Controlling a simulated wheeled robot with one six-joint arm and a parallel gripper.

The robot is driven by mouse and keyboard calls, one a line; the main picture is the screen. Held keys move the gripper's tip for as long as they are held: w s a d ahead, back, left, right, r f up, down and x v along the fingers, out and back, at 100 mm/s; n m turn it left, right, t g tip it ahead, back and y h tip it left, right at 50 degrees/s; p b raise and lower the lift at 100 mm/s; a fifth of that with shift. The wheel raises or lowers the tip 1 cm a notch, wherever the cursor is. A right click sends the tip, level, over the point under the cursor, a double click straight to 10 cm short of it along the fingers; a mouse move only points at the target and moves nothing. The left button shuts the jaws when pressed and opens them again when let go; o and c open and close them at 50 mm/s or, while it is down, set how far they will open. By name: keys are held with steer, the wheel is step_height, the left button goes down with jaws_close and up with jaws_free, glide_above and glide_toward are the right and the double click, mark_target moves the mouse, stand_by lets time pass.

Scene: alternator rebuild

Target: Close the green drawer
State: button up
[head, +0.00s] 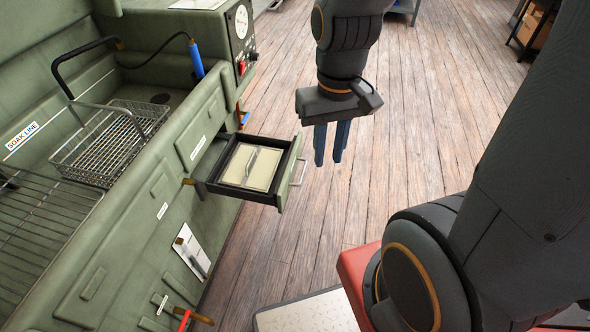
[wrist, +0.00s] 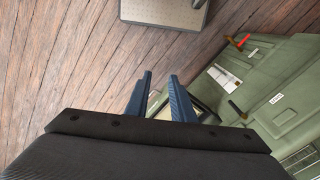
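The green drawer (head: 288,172) stands pulled out from the green wash cabinet in the head view, with pale flat items (head: 250,167) lying in its dark tray. Its metal handle (head: 302,173) is on the front face. My gripper (head: 330,160) hangs to the right of the drawer front, fingers pointing down, apart from the handle. Its two blue fingers are spread with nothing between them. In the wrist view my gripper (wrist: 160,92) also shows its fingers apart, and part of the drawer shows between and behind them, mostly hidden.
The green cabinet (head: 150,215) fills the left side, with a wire basket (head: 108,145) in its sink and a red-handled lever (head: 184,318) low on its front. A light grey textured platform (head: 305,312) lies on the floor below.

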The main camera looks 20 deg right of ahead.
steer(key=shift+w+f+m, duration=0.25)
steer(key=shift+m, duration=0.15)
steer(key=c, duration=0.3)
steer(key=w+d+f+m+y+b, duration=0.1)
steer(key=w+f+m+b, duration=0.1)
steer(key=w+f+m, duration=0.1)
steer(key=w+d+f+m+b, duration=0.1)
steer(key=w+f+m+b, duration=0.1)
steer(key=w+f+m, duration=0.1)
steer(key=w+d+f+m+y+b, duration=0.1)
steer(key=w+f+m+b, duration=0.1)
steer(key=w+m, duration=0.3)
steer(key=shift+f+m+y, duration=0.3)
steer(key=shift+f+m, duration=0.4)
jaws_close()
steer(key=w+d+f+m+t+y+b, duration=0.15)
steer(key=w+d+f+m+b, duration=0.25)
steer(key=w+d+f+m, duration=0.4)
steer(key=w+a+f+m+b, duration=0.2)
steer(key=w+a+f, duration=0.3)
steer(key=a+f, duration=0.3)
steer(key=shift+a+f+m+t, duration=0.25)
steer(key=shift+a+m+t, duration=0.1)
steer(key=shift+a+m, duration=0.05)
